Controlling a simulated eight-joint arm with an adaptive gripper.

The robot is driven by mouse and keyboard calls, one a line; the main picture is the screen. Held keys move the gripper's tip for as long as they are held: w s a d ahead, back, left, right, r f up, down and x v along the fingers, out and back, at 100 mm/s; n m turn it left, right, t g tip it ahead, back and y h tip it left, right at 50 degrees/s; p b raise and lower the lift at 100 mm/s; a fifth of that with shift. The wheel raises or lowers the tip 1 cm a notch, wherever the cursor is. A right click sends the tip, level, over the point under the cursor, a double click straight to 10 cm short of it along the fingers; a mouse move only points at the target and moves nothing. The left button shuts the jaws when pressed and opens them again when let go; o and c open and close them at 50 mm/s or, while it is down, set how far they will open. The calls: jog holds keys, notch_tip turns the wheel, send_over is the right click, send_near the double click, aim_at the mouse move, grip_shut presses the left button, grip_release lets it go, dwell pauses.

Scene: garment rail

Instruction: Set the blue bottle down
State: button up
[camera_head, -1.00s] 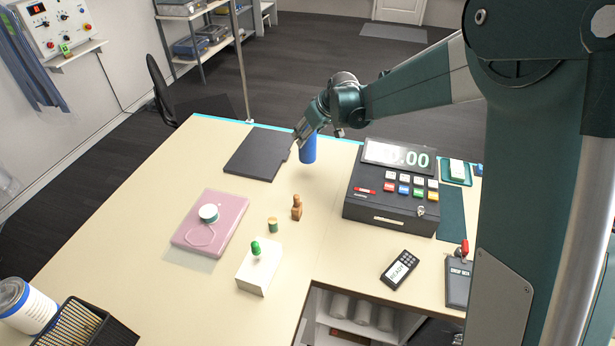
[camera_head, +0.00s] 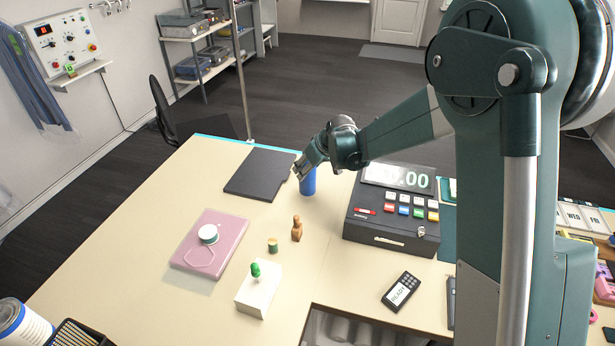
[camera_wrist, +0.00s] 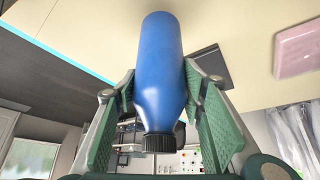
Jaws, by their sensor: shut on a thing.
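The blue bottle (camera_head: 308,182) is upright over the far part of the cream counter (camera_head: 335,238), between the dark mat and the cash register. My gripper (camera_head: 303,167) is around its upper part. In the wrist view the blue bottle (camera_wrist: 162,75) sits between the two green-padded fingers of my gripper (camera_wrist: 160,112), its black cap toward the camera. The fingers are shut on it. Its base is at or just above the counter; I cannot tell whether it touches.
A dark flat mat (camera_head: 258,173) lies left of the bottle. A cash register (camera_head: 392,210) stands close on the right. A wooden figure (camera_head: 297,230), a green-ended spool (camera_head: 273,245) and a pink board (camera_head: 210,240) are nearer. The counter just in front of the bottle is clear.

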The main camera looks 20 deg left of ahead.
aim_at(308, 176)
jog(key=shift+f, duration=0.1)
jog(key=shift+f, duration=1.95)
jog(key=o, duration=1.3)
jog(key=shift+r, duration=0.3)
jog(key=shift+v, duration=5.95)
jog(key=shift+s, duration=0.1)
